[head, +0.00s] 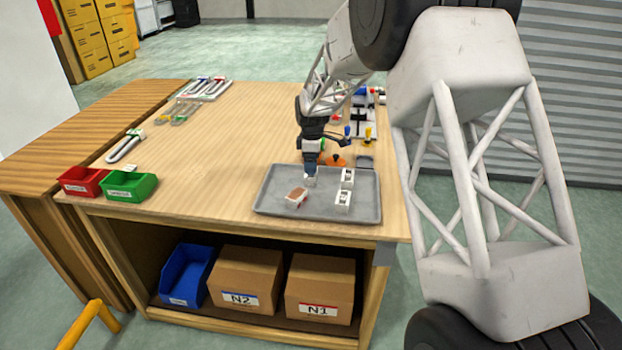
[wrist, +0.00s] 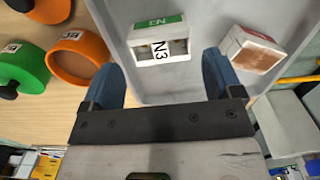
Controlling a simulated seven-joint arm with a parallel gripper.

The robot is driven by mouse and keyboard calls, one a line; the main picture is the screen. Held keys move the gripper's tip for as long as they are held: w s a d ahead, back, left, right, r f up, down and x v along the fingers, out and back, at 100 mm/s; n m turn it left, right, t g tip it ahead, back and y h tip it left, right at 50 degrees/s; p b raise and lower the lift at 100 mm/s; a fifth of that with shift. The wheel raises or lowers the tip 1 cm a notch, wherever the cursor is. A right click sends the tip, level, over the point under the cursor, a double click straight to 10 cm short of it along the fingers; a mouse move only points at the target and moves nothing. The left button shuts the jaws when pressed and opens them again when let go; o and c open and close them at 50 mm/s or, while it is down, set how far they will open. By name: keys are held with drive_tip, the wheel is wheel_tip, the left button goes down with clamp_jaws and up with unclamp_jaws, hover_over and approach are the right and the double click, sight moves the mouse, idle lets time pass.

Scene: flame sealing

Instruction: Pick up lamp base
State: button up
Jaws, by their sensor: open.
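Small white blocks that could be the lamp bases lie on a grey tray (head: 270,205). One white block (head: 309,181) is just below my gripper (head: 311,170). In the wrist view a white block with a green strip and an N3 label (wrist: 160,42) lies on the tray, in front of and between the blue fingers of my gripper (wrist: 160,64). The fingers are apart, and nothing is gripped. Two more white blocks (head: 347,178) (head: 343,199) stand at the tray's right.
Orange (wrist: 78,64) and green (wrist: 22,68) round pieces lie beside the tray. Red (head: 82,181) and green (head: 128,186) bins stand at the table's front left. A rack with small coloured parts (head: 362,118) is behind my gripper. The table's middle is clear.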

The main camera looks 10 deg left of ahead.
sight(311, 177)
drive_tip(key=shift+f, duration=0.1)
drive_tip(key=shift+a+f, duration=0.15)
drive_tip(key=shift+f, duration=2.35)
drive_tip(key=shift+c, duration=0.4)
drive_tip(key=c, duration=0.6)
drive_tip(key=shift+r, duration=0.15)
